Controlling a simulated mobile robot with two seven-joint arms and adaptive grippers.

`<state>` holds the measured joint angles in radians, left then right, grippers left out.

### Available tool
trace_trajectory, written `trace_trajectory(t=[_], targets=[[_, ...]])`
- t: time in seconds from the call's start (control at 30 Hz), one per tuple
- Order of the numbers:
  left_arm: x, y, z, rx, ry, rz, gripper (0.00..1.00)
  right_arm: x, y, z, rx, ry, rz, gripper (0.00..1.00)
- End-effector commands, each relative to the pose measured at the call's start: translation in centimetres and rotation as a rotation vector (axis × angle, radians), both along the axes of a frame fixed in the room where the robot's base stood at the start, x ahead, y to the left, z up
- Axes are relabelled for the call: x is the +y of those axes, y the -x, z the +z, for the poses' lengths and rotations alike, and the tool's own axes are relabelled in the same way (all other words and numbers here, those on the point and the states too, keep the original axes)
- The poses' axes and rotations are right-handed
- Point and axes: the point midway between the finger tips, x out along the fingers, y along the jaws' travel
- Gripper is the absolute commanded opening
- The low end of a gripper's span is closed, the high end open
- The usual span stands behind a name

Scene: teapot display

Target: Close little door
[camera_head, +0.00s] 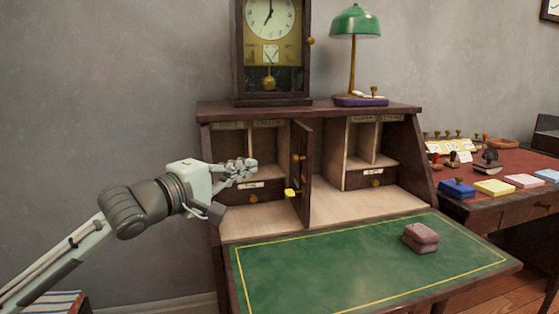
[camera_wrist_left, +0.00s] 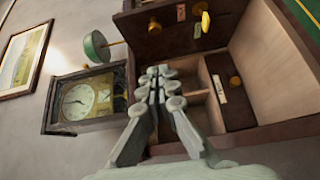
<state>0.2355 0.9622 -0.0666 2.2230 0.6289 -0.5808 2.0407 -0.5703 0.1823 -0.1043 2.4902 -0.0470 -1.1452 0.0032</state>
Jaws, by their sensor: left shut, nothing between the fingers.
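The little door (camera_head: 301,172) of the wooden desk stands open, sticking out toward me from the middle of the cabinet. It has a small knob and a yellow key on its left face. In the left wrist view the door (camera_wrist_left: 172,28) is at the top, with the yellow key (camera_wrist_left: 205,20) on it. My left gripper (camera_head: 252,168) is shut and empty, in front of the left pigeonholes and to the left of the door, apart from it. The left wrist view shows its closed fingers (camera_wrist_left: 160,78). My right gripper is not in view.
The cabinet has a left drawer (camera_head: 252,191) and a right drawer (camera_head: 374,181). A clock (camera_head: 270,50) and a green lamp (camera_head: 354,22) stand on top. A pinkish block (camera_head: 420,237) lies on the green writing surface (camera_head: 330,265), otherwise clear. A side table with stamps stands at right.

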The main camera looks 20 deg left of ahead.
Motion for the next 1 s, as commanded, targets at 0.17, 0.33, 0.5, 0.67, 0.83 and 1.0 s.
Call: trace_trajectory(t=[0.17, 0.33, 0.5, 0.67, 0.83, 1.0], targets=[[-1.1, -3.3, 0.3, -0.003, 0.003, 0.001, 0.00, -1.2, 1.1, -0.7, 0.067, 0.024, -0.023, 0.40], [-3.2, -5.2, 0.0, -0.001, 0.003, -0.002, 0.00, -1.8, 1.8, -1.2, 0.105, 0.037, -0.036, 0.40], [-4.7, -5.9, 0.0, -0.001, 0.000, 0.001, 0.00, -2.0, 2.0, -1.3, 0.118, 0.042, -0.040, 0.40], [-5.2, -6.1, -0.1, 0.001, 0.000, 0.001, 0.00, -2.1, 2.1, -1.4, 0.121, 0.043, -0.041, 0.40], [-5.2, -6.1, -0.1, 0.001, 0.000, 0.001, 0.00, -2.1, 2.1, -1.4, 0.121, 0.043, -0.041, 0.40], [-5.3, -6.1, -0.1, 0.001, 0.000, 0.003, 0.00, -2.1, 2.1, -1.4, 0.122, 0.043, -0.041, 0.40]])
